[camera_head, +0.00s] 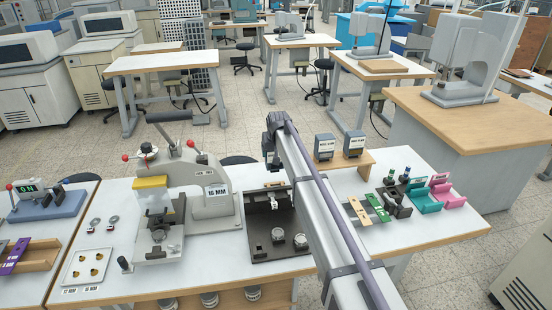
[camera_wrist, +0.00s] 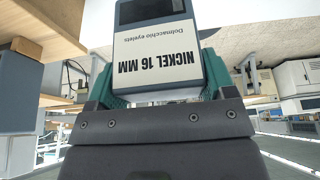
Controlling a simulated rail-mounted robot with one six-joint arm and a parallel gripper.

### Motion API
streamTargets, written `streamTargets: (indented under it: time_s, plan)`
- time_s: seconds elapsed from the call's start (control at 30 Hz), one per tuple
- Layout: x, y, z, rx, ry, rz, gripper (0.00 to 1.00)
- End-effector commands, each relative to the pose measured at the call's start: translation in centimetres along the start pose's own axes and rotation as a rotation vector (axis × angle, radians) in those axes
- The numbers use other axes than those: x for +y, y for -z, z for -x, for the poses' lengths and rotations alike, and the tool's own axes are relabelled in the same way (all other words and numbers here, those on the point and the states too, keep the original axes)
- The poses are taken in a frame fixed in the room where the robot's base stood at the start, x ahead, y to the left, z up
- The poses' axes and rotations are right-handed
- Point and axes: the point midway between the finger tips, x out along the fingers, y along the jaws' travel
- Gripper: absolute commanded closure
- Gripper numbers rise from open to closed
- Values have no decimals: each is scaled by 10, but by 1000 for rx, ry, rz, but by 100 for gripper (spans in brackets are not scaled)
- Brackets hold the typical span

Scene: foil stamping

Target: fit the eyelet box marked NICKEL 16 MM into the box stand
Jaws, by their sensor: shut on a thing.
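The eyelet box marked NICKEL 16 MM (camera_wrist: 158,62) fills the upper middle of the wrist view. It is blue-grey with a white label that reads upside down, and it has a dark panel at the top edge. My gripper (camera_wrist: 162,88) is shut on it, with green finger pads at both sides. In the head view my arm hides the held box and most of the gripper. The wooden box stand (camera_head: 366,160) is just right of my arm, at the bench's back edge. Two similar blue-grey boxes (camera_head: 325,147) (camera_head: 354,143) stand on it.
Left of my arm are a grey press (camera_head: 212,180) marked 16 MM and a dark plate (camera_head: 270,242) with small metal parts. A white tray (camera_head: 85,268) with eyelets is at front left.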

Motion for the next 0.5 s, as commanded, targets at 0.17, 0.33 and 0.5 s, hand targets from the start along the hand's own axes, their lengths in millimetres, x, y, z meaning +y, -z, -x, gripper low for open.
streamTargets:
  time_s: [0.17,0.33,0.5]
  plan:
    - [0,0,1,0,0,0,56]
    - [0,-2,2,0,0,0,56]
    - [0,-7,-11,0,0,0,56]
